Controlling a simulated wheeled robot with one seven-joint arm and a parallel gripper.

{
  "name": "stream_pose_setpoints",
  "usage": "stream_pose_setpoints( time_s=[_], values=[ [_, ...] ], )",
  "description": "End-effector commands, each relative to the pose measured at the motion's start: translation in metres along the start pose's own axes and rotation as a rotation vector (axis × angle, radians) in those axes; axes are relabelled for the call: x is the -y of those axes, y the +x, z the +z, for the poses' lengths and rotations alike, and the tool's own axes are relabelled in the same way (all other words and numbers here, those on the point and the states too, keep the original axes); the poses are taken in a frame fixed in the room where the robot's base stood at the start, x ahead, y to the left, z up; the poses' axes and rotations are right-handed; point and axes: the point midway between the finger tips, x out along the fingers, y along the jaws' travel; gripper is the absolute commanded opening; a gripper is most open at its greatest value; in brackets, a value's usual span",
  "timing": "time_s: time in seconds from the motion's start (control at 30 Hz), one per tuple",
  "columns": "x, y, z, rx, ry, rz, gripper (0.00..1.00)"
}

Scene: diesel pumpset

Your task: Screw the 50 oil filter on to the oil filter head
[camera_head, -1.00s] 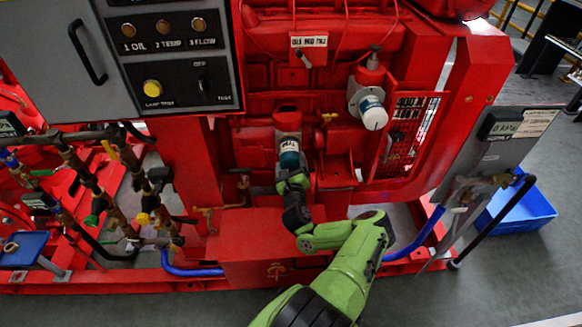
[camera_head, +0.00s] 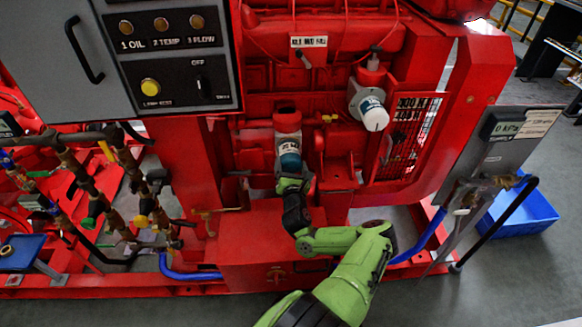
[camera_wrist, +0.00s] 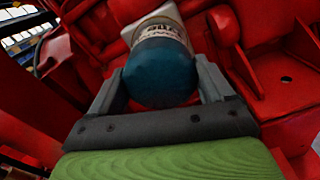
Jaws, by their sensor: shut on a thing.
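The oil filter (camera_head: 290,158), a canister with a dark teal lower end and a pale label band, sits upright just under the red oil filter head (camera_head: 287,119) on the engine. Whether its thread is engaged cannot be seen. My gripper (camera_head: 291,180) comes from below and is shut on the filter. In the wrist view, the filter's teal end (camera_wrist: 161,72) lies between the two grey fingers of my gripper (camera_wrist: 158,85). Its pale upper part points away from the camera.
A second, white-and-teal filter (camera_head: 373,110) hangs to the right, near a red mesh guard (camera_head: 408,135). A red box (camera_head: 262,240) stands below the filter. Pipes and valves (camera_head: 95,195) crowd the left. A blue bin (camera_head: 520,212) is on the floor at right.

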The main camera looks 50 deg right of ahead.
Motion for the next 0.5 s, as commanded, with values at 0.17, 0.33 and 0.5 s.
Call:
stream_pose_setpoints(
  time_s=[0.17,0.33,0.5],
  values=[
    [-0.0018,-0.0004,-0.0018,-0.002,0.343,0.005,0.08],
    [-0.0021,-0.0003,-0.001,-0.002,0.671,0.005,0.08],
    [-0.0029,-0.0002,-0.0002,-0.003,0.761,0.006,0.08]
  ],
)
